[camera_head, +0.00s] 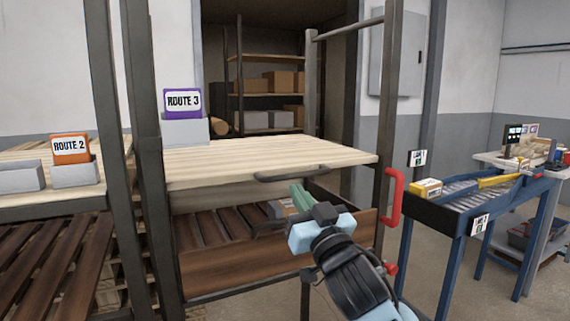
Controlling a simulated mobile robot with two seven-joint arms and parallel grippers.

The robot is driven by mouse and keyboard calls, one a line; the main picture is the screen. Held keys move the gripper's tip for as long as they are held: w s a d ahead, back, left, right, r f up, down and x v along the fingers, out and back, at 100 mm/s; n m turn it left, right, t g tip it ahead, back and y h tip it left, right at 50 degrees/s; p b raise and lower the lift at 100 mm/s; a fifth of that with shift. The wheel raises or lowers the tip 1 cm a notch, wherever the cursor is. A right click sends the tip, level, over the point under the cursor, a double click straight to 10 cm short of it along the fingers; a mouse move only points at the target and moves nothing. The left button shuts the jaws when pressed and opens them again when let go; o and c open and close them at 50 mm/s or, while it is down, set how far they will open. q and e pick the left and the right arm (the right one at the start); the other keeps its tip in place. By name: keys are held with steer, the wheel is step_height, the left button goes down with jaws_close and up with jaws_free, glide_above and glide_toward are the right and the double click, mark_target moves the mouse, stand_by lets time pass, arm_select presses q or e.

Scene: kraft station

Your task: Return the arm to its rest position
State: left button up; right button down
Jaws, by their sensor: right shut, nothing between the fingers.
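My right gripper (299,196) is in front of the route 3 rack, with its arm coming in from the lower right. Its fingers are shut and hold nothing. It appears in front of the slatted lower shelf (215,228) and just below the dark bar handle (291,174) of the pale wooden shelf (260,157); whether it touches the rack cannot be told. The wrist hides part of the brown front board (225,268). My left gripper is not in view.
A small box (281,209) lies on the lower shelf, partly behind my gripper. A red handle (391,197) is on the rack's right post. A blue roller conveyor (450,207) with a yellow box (428,188) stands to the right. Floor shows between rack and conveyor.

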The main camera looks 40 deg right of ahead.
steer(key=v, duration=0.3)
steer(key=shift+s+a+r, duration=0.1)
steer(key=shift+s+r, duration=0.1)
steer(key=shift+s, duration=0.25)
